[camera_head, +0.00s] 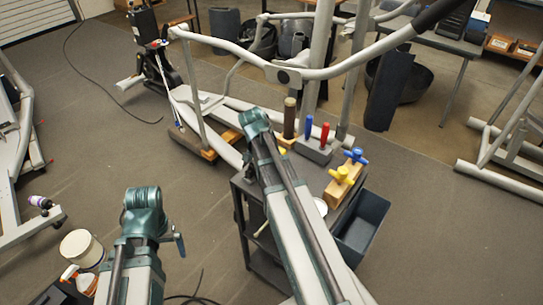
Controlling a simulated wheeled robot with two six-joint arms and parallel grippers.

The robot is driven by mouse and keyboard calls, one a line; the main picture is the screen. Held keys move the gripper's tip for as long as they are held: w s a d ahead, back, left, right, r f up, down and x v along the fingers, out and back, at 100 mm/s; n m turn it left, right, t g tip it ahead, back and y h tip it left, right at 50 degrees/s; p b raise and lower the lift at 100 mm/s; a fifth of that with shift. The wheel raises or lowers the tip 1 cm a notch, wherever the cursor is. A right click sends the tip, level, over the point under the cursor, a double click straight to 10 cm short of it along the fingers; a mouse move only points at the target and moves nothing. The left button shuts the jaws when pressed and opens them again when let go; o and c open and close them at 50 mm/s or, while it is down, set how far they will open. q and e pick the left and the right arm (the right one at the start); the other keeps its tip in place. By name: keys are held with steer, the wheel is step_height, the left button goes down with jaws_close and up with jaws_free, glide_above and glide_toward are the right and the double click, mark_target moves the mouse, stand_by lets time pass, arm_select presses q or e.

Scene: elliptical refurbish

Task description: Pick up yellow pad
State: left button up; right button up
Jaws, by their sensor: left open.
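No plain yellow pad can be made out for certain. A yellow piece (340,182) with blue knob-like parts sits on a wooden block at the right side of the dark cart (243,187). A smaller yellow bit (281,151) shows near the cart's far edge, partly hidden by my right arm. My left gripper (180,245) is low at the left, beside my left arm and well apart from the cart. It is small in view, open, and I see nothing in it. My right arm reaches over the cart; its gripper is hidden.
Red and blue handled tools (324,136) stand in a grey holder on the cart. A dark bin (362,228) hangs at its right side. The elliptical frame (205,110) stands behind. A white tub (82,248) is at lower left.

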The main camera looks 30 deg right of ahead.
steer(key=shift+r, duration=0.15)
step_height(320, 180, up, 10)
steer(key=p, duration=1)
